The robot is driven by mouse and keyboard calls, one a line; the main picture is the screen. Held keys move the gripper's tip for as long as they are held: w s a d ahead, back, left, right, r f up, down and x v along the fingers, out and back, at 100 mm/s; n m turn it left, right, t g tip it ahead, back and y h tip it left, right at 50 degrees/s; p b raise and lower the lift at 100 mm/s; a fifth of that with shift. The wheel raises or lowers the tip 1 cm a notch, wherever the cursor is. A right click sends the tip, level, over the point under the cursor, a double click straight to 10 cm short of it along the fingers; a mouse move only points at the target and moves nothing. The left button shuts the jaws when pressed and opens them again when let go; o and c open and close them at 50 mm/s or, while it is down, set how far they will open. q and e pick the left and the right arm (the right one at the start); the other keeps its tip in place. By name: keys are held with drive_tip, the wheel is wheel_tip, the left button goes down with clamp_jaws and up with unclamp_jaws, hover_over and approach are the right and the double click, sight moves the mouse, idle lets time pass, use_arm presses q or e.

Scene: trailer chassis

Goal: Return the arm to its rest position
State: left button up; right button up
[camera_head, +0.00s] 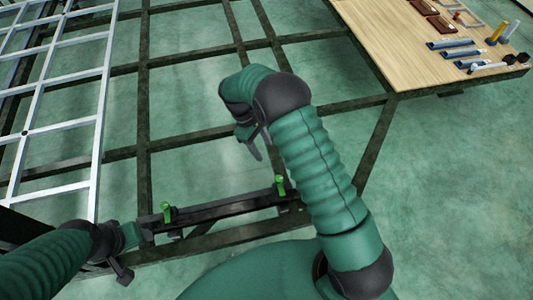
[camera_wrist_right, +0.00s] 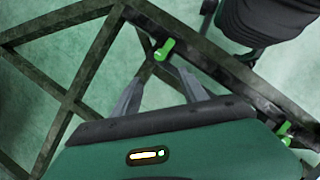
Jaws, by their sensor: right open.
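My right arm reaches up the middle of the head view and bends over at the wrist. Its gripper (camera_head: 251,143) hangs above the dark frame, apart from it and empty. In the right wrist view the two grey fingers of this gripper (camera_wrist_right: 161,92) are spread apart with nothing held between them. My left gripper (camera_head: 124,268) is low at the left, by the left end of a dark bar. Its fingers are mostly hidden, so I cannot tell its opening.
The dark bar (camera_head: 225,207) carries two green clamps (camera_head: 167,211) (camera_head: 281,186), which also show in the wrist view (camera_wrist_right: 165,48). A dark chassis frame (camera_head: 143,110) spans the floor. A silver ladder-like frame (camera_head: 62,126) lies left. A wooden table (camera_head: 395,50) with tools is upper right.

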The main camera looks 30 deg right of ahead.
idle(0.4)
drive_tip(key=s+a+r+m+t+y+p, duration=0.1)
drive_tip(key=s+r+p, duration=0.4)
drive_tip(key=r, duration=0.6)
drive_tip(key=s+a+r+m+t+y+p, duration=0.1)
drive_tip(key=s+a+r+m+t+p, duration=0.2)
drive_tip(key=s+r, duration=0.7)
drive_tip(key=r+m+t+p, duration=0.1)
drive_tip(key=m+t+p, duration=0.1)
drive_tip(key=p, duration=0.1)
drive_tip(key=shift+r+t, duration=0.25)
drive_tip(key=shift+t, duration=0.05)
drive_tip(key=shift+s, duration=0.15)
